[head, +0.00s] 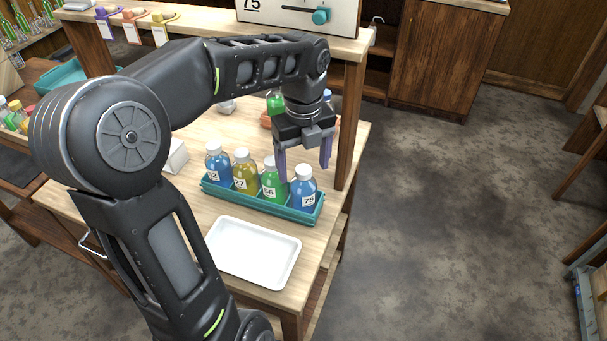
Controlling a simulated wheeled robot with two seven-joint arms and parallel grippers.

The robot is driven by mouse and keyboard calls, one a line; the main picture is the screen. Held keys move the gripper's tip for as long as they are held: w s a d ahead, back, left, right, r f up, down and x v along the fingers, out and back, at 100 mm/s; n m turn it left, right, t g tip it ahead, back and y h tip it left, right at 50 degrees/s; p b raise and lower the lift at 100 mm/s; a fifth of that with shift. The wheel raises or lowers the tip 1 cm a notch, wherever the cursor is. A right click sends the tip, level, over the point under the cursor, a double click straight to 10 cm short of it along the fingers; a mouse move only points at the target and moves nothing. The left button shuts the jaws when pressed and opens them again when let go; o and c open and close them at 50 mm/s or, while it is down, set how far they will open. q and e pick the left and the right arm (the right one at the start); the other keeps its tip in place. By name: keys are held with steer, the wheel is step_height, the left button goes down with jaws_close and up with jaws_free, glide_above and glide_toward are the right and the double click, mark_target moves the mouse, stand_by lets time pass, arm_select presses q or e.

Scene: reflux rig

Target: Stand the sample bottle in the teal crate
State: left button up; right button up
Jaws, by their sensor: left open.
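A teal crate (258,205) stands on the wooden table and holds a row of white-capped bottles. From left to right they are a blue one (218,168), a yellow one (244,175), a green one (269,182) and a blue one whose label seems to read 75 (304,191) at the right end. All look upright. Which is the sample bottle, I cannot tell for sure. My left gripper (304,160) is open and empty, fingers pointing down, just above the right-end blue bottle. Its left finger partly covers the green bottle. My right gripper is out of view.
A white tray (252,252) lies empty in front of the crate. A shelf post (349,125) rises close right of my left gripper. A panel with a teal knob (320,16) sits above. More bottles stand behind the gripper, partly hidden. Another teal container (62,78) is at far left.

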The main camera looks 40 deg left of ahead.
arm_select(q)
step_height(320, 180, up, 8)
steer(key=shift+f+p, duration=0.1)
steer(key=shift+p, duration=0.75)
